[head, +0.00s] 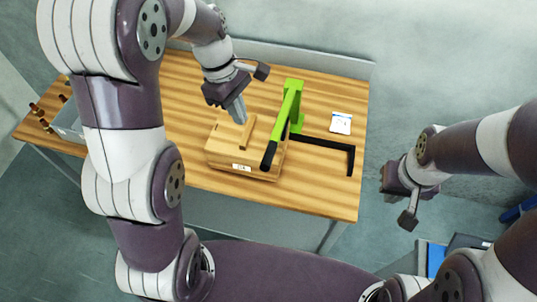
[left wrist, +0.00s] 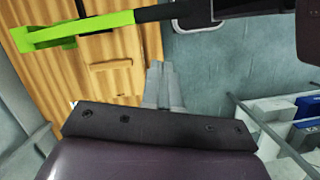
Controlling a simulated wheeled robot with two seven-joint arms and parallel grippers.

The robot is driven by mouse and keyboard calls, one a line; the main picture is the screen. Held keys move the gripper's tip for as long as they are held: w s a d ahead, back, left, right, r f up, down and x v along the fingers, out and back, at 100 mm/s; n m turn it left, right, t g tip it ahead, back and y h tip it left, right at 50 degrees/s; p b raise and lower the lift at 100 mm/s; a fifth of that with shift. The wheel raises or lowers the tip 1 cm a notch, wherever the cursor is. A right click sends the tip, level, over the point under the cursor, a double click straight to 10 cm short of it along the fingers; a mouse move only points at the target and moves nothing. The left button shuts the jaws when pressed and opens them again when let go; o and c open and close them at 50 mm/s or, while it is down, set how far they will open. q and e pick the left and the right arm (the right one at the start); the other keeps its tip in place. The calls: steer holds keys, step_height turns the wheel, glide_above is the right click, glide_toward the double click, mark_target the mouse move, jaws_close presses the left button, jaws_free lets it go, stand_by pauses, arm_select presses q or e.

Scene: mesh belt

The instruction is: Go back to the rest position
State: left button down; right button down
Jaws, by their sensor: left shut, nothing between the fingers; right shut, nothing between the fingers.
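My left gripper (head: 236,109) is shut and empty. In the head view it is above the wooden box (head: 228,160) on the table, with its tips close to the box's raised wooden bar (head: 248,133). In the left wrist view the shut fingers (left wrist: 157,75) point away from the camera, beside the bar (left wrist: 111,65), with nothing between them. My right gripper (head: 388,178) is shut, off the table's right side, over the floor and clear of objects; its fingertips are hard to make out.
A wooden table (head: 330,195) stands in front. A bright green bracket (head: 291,100) with black bars rises beside the box. A white labelled packet (head: 341,123) lies at the right. Dark-tipped pegs (head: 42,118) are at the left end. Blue items (head: 436,258) sit at lower right.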

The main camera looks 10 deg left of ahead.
stand_by(0.5)
arm_select(q)
steer(key=s+f+m+t+y+b, duration=0.1)
steer(key=s+f+m+b, duration=0.4)
steer(key=f+m+b, duration=0.2)
steer(key=s+a+f+m+t+y+b, duration=0.1)
steer(key=s+f+m+b, duration=0.4)
steer(key=f, duration=0.6)
steer(key=m+b, duration=0.2)
steer(key=shift+s+a+f+y+b, duration=0.2)
steer(key=shift+a+f+y+b, duration=0.1)
steer(key=shift+f+b, duration=0.1)
